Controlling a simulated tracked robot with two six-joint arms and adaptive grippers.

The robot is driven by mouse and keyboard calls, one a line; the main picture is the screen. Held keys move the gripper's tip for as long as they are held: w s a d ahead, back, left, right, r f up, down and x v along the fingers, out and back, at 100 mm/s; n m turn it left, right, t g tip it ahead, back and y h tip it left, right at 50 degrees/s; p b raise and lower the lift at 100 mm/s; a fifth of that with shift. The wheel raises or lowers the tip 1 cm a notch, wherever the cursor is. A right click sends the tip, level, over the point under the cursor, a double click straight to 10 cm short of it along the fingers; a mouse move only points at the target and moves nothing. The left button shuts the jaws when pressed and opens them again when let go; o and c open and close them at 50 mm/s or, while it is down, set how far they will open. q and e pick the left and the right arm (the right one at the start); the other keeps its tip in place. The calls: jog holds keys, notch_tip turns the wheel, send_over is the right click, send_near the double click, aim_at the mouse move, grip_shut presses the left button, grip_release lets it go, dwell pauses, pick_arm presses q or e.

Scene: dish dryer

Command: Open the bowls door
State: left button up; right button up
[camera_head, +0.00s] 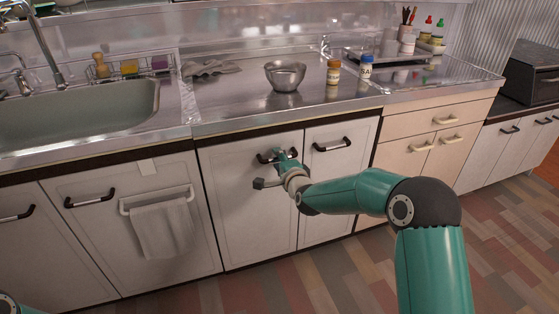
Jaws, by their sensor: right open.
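Two white cabinet doors stand side by side under the steel counter, both shut. The left one of the pair (240,210) has a dark handle with a pale grip (268,156), and the right one (340,190) has a similar handle (332,145). No label shows which is the bowls door. My right gripper (274,166) is open at the left door's handle, its fingers partly covering it. I cannot tell whether it touches. My left gripper is out of view; only a bit of my left arm shows at the lower left corner.
A metal bowl (285,75), two small bottles and a grey cloth (211,68) are on the counter (240,110). A sink (80,110) is at left. A towel (162,228) hangs on a door below it. The patterned floor (340,275) is clear.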

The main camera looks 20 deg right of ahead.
jog(key=shift+w+f, duration=0.1)
jog(key=shift+w, duration=0.35)
grip_shut()
jog(key=shift+d, duration=0.2)
jog(key=shift+s+a, duration=0.15)
